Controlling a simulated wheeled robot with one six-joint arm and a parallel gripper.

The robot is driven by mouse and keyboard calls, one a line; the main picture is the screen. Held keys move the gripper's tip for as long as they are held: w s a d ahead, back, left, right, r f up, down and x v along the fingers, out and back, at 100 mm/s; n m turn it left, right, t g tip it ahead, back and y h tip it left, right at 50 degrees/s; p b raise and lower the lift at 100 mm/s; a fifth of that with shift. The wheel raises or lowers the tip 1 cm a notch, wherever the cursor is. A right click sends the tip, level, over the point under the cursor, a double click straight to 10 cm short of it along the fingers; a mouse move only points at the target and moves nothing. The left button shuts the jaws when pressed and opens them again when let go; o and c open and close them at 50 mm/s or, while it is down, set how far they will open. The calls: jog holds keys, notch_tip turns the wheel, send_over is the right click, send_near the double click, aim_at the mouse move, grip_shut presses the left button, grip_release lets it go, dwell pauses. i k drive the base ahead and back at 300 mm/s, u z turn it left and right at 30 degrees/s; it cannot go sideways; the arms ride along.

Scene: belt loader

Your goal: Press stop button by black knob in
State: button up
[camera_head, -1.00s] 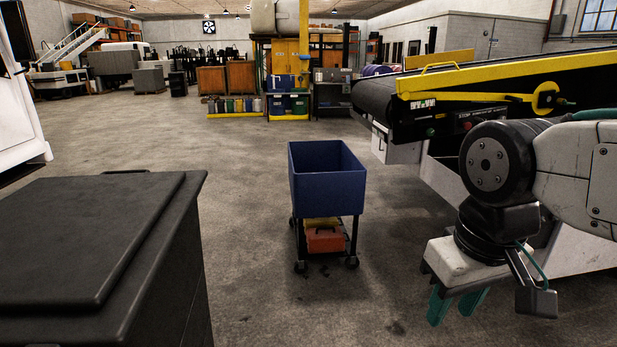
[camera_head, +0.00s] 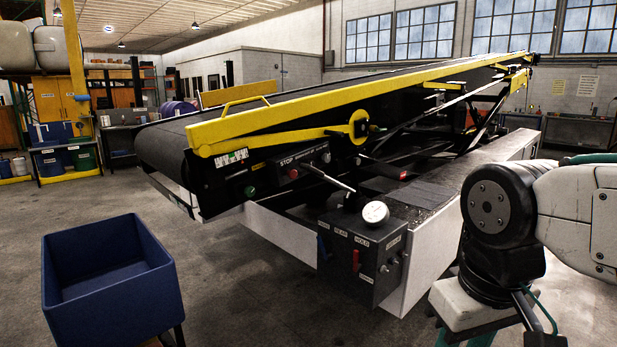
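The belt loader's side panel carries a STOP label, and a small red button (camera_head: 293,173) sits just below it. A dark knob-like part (camera_head: 325,156) shows at the panel's right end, small and hard to make out. A green button (camera_head: 250,191) lies lower left on the loader's side. My gripper (camera_head: 460,341) is at the bottom edge, right of and nearer than the panel, well apart from it. Its teal fingers are spaced apart with nothing seen between them; their tips are cut off by the frame.
A blue bin (camera_head: 110,300) stands at the lower left. Bare floor (camera_head: 235,295) lies between bin and loader.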

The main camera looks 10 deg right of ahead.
aim_at(292, 175)
jog(key=u, duration=0.25)
jog(key=i, duration=1.9)
jog(key=z, duration=0.45)
